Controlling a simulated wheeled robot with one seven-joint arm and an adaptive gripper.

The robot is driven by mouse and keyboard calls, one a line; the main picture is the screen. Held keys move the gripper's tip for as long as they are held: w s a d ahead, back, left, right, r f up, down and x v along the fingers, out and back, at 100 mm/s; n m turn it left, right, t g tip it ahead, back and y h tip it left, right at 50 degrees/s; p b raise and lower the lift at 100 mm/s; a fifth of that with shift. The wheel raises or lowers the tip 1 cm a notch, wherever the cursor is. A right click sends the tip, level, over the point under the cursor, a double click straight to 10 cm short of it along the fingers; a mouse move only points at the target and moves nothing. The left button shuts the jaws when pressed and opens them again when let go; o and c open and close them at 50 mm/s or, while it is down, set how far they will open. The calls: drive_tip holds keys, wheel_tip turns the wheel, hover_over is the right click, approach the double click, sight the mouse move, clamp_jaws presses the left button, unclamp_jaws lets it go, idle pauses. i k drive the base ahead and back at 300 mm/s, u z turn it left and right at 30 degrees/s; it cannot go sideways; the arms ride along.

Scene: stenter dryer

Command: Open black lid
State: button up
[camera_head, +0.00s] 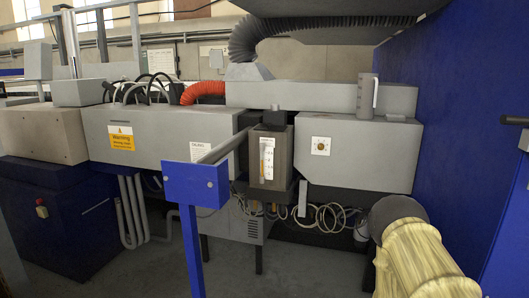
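A small black block-like piece (273,118) sits on top of a dark box with a gauge (269,158), near the middle of the camera_head view. It is the only small black cap-like part I see, but I cannot tell for certain that it is the lid. It looks down and closed against the box, with no visible gap. My gripper is not in view, so its position relative to the box does not show.
A blue post with a box head (195,183) and a grey bar stands in front, left of the gauge box. A grey jug (367,95) stands on the right machine housing (357,155). A blue wall (455,120) closes off the right. Loose cables (325,215) hang below.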

sight(269, 127)
drive_tip(key=i, duration=0.1)
drive_tip(key=u, duration=0.05)
drive_tip(key=k, duration=0.45)
drive_tip(key=u, duration=1.7)
drive_tip(key=i, duration=0.9)
drive_tip(key=z, duration=1.65)
drive_tip(key=i, duration=0.7)
drive_tip(key=z, duration=0.05)
